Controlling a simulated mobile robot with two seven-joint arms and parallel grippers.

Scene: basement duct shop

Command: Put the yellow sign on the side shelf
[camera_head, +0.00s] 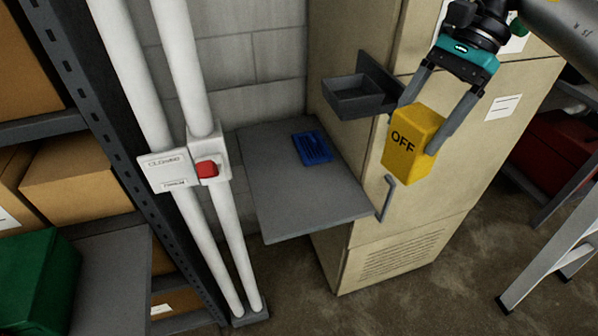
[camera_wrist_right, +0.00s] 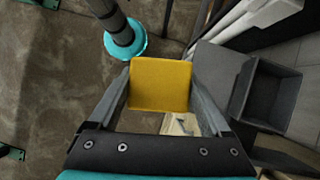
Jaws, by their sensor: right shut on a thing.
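The yellow sign (camera_head: 408,146) is a block marked "OFF". My right gripper (camera_head: 416,125) is shut on it and holds it in the air in front of the beige cabinet. In the right wrist view the yellow sign (camera_wrist_right: 160,85) sits between the two fingers of my right gripper (camera_wrist_right: 160,92). The side shelf (camera_head: 300,205) is a flat grey panel beside the cabinet, lower and to the left of the sign. A blue item (camera_head: 312,148) lies near its back edge. My left gripper is not in the head view.
A small grey bin (camera_head: 352,97) is fixed to the beige cabinet (camera_head: 370,245), and also shows in the right wrist view (camera_wrist_right: 262,93). White pipes with a red switch (camera_head: 207,169) stand left of the shelf. A ladder (camera_head: 560,240) is at the right. The front of the shelf is clear.

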